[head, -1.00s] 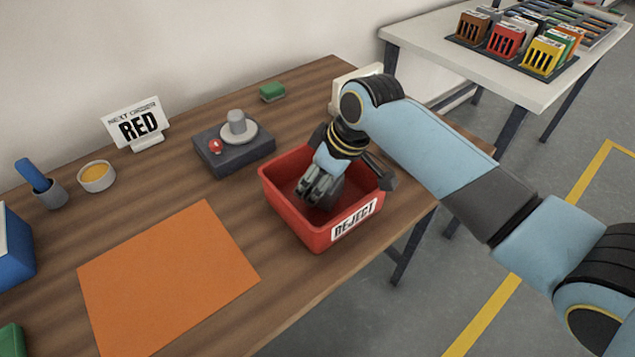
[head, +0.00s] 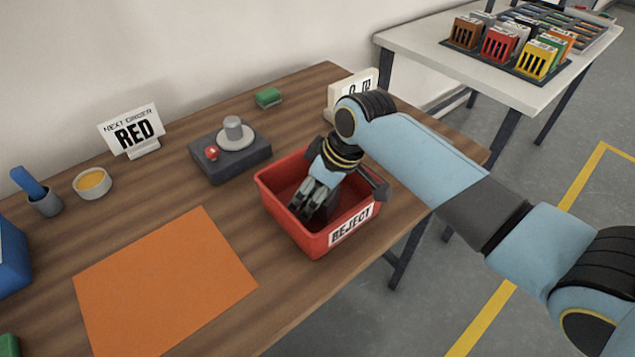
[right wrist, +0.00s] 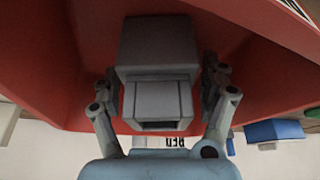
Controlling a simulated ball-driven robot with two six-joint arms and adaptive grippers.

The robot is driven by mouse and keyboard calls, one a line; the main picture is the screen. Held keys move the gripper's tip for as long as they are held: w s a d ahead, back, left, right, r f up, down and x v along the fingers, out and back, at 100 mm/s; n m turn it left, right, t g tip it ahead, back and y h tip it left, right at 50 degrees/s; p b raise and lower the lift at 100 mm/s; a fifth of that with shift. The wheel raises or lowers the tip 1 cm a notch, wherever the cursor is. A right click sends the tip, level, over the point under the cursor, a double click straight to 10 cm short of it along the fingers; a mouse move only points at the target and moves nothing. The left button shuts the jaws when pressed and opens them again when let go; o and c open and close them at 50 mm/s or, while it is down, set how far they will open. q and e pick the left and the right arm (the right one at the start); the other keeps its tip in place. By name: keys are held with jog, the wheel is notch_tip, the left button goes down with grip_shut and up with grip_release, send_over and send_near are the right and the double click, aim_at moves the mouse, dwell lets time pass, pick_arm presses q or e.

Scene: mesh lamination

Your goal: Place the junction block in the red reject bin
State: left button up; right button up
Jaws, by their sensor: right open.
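The red reject bin (head: 284,218) stands on the wooden table near its right front edge, with a REJECT label on its front. My right gripper (head: 309,205) points down inside the bin. In the right wrist view, the grey junction block (right wrist: 158,48) lies within the red walls, with a smaller slotted part towards my palm. My fingers (right wrist: 162,88) are open on either side of the block; I cannot tell whether they touch it. In the head view the block is mostly hidden by the gripper and bin wall. My left gripper is out of view.
Left of the bin lies an orange mat (head: 165,285). Behind stand a grey fixture (head: 230,162) with a red knob, a RED sign (head: 133,130), a yellow-filled bowl (head: 92,184) and a green block (head: 268,97). A white table (head: 460,65) with colored racks stands at the back right.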

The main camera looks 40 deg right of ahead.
jog(key=v, duration=1.2)
jog(key=shift+p, duration=0.3)
jog(key=s+r+m+h, duration=0.2)
jog(key=s+m+h, duration=0.15)
jog(key=s, duration=1.35)
notch_tip(320, 180, down, 38)
jog(key=s+d+m+g+b, duration=0.1)
jog(key=s+d+g+b, duration=0.15)
jog(key=b, duration=0.65)
jog(key=s+f+b, duration=0.6)
jog(key=s+f, duration=1.1)
jog(key=f, duration=0.3)
jog(key=shift+s+d+g+y+b, duration=0.25)
jog(key=shift+d+g+y+b, duration=0.1)
jog(key=shift+d, duration=0.1)
